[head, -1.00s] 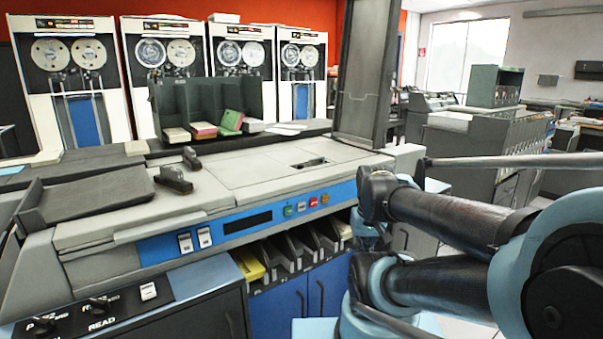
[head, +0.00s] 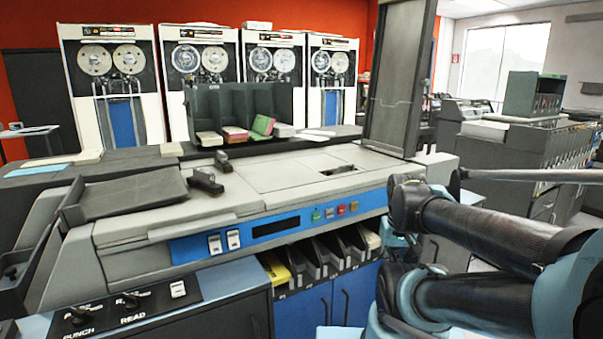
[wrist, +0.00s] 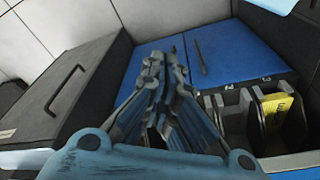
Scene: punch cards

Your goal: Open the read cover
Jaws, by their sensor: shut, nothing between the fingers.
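The card machine (head: 205,255) stands in front of me, with a light grey top and a blue control strip. Its flat grey top panels (head: 268,176) lie closed; I cannot tell which of them is the read cover. A dark sloped tray (head: 125,197) sits on its left end. The words PUNCH and READ mark a black knob panel (head: 130,308) at lower left. My gripper (wrist: 163,66) is shut and empty in the wrist view, above or in front of the machine's blue doors (wrist: 215,50) and open card pockets (wrist: 235,115). The head view does not clearly show my fingertips.
A yellow card stack (head: 276,270) sits in one pocket. A tall dark panel (head: 400,80) rises at the machine's right rear. Tape cabinets (head: 110,85) line the back wall. A dark grey cabinet (wrist: 80,85) stands left of the doors in the wrist view.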

